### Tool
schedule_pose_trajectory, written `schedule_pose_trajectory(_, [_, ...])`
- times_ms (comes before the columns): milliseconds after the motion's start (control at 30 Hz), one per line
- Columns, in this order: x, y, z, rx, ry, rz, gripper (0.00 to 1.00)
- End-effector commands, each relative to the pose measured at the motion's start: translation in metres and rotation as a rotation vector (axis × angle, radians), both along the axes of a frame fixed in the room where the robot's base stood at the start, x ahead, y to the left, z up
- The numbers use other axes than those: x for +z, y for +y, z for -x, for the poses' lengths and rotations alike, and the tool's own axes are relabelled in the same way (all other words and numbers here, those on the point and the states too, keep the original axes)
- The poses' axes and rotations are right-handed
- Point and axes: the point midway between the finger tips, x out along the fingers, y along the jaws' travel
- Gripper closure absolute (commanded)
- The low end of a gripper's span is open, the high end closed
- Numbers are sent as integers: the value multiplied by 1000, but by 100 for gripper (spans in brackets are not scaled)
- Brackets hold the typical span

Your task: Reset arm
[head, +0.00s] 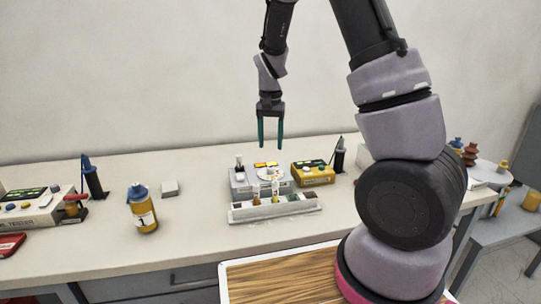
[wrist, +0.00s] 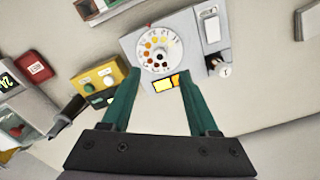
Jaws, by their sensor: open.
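My gripper (head: 270,132) hangs from my raised arm above the bench, pointing down, with its two green fingers apart and nothing between them. In the wrist view my gripper (wrist: 162,100) is open over the bench. Below it stands a grey device (head: 242,181) with a round dial, which also shows in the wrist view (wrist: 192,38) just beyond the fingertips. The gripper is clear of the device and touches nothing.
A yellow box (head: 315,176) stands right of the grey device, and a white tray (head: 275,210) lies in front. A yellow bottle with a blue cap (head: 143,212) stands left on the bench (head: 195,228). A grey tester (head: 32,208) is at far left. Open air surrounds the gripper.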

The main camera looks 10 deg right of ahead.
Motion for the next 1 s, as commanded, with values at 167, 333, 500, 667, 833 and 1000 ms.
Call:
schedule_pose_trajectory(167, [18, 0, 0, -1, 0, 0, 39])
schedule_pose_trajectory(333, [21, 0, 0, -1, 1, 0, 39])
schedule_pose_trajectory(500, [21, 0, 0, -1, 1, 0, 39])
schedule_pose_trajectory(667, [36, -3, 5, -3, -20, -28, 39])
schedule_pose_trajectory(833, [90, -16, 30, -2, -98, -118, 39])
schedule_pose_trajectory(1000, [149, -30, 71, 16, -215, -195, 39])
